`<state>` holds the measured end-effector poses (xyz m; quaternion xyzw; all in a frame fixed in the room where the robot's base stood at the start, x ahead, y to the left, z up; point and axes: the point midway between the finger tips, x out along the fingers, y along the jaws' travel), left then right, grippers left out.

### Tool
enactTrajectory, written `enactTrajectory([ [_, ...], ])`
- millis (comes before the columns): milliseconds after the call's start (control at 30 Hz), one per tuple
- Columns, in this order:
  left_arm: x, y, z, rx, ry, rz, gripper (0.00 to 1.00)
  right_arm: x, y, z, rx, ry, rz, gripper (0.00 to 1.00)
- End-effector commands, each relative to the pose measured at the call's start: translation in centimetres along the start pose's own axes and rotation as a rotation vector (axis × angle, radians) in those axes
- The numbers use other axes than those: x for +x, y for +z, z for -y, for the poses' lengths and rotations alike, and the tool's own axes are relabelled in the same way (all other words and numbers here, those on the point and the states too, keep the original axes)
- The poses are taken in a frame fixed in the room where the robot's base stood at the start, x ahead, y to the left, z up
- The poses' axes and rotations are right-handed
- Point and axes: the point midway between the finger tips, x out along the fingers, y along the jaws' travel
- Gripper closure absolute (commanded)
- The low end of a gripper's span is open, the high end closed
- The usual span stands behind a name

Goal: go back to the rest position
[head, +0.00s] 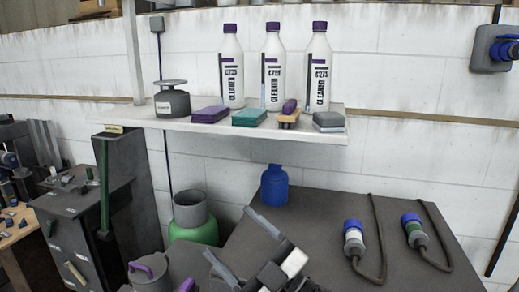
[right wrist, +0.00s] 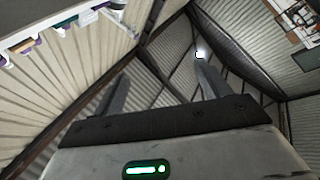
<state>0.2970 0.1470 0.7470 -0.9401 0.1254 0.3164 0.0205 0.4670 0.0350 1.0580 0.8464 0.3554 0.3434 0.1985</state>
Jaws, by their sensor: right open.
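My right gripper (head: 230,236) is at the bottom middle of the head view, in front of the dark table (head: 330,215). Its two grey fingers point up and to the left and stand apart with nothing between them. In the right wrist view the same gripper (right wrist: 160,88) shows both fingers spread and empty, with a corrugated roof behind them. My left gripper is not in view.
A white shelf (head: 250,123) holds several bottles, brushes and sponges. A blue jug (head: 274,186) and two blue-ended plugs (head: 354,238) (head: 413,230) are on the dark table. A green container (head: 194,230) and a purple-handled grey can (head: 150,270) stand left of the gripper.

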Motion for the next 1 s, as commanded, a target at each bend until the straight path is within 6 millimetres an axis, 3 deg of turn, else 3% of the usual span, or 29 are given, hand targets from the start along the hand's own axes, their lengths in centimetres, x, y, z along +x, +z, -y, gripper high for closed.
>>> enactTrajectory([
  [100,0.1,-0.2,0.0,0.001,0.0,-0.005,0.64,-6.3,5.2,1.4,0.19,0.146,0.281,0.24],
  [233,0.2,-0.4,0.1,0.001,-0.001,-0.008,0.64,-14.8,9.6,4.1,0.37,0.258,0.596,0.24],
  [400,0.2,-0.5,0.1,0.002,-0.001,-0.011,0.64,-25.8,11.8,8.8,0.557,0.329,0.95,0.24],
  [500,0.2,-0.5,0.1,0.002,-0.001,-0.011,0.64,-30.6,11.6,11.1,0.634,0.345,1.099,0.24],
  [600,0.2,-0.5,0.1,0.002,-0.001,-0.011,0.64,-33.7,11.1,12.6,0.682,0.349,1.195,0.24],
  [700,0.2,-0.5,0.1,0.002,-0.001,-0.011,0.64,-35.3,10.8,13.4,0.706,0.351,1.243,0.24],
  [1000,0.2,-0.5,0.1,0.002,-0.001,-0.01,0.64,-35.6,10.7,13.6,0.712,0.35,1.255,0.24],
])
